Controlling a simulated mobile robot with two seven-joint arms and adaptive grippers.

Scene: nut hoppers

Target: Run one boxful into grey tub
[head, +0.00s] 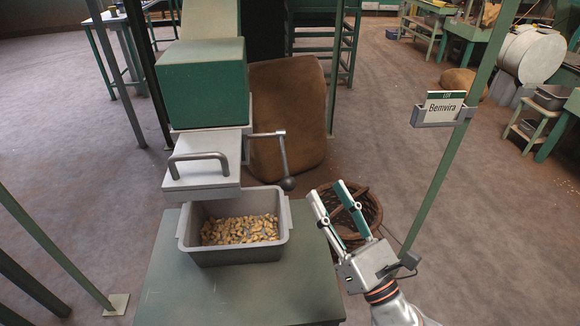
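The grey tub (188,236) stands on a green table under the hopper and holds a layer of nuts (240,230). Above its back edge is a pale metal box (205,188) with a grey loop handle (199,157). A green housing (203,82) sits over that box. A crank lever (283,158) with a dark round knob (288,184) hangs at the box's right side. My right gripper (326,188) is open and empty, right of the tub and knob, touching neither. My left gripper is out of view.
A wicker basket (371,212) stands on the floor behind my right gripper. A brown sack (280,120) leans behind the crank. A green post (440,170) carries a sign reading "Bemvira" (443,108) at the right. The green table (250,293) is bare in front of the tub.

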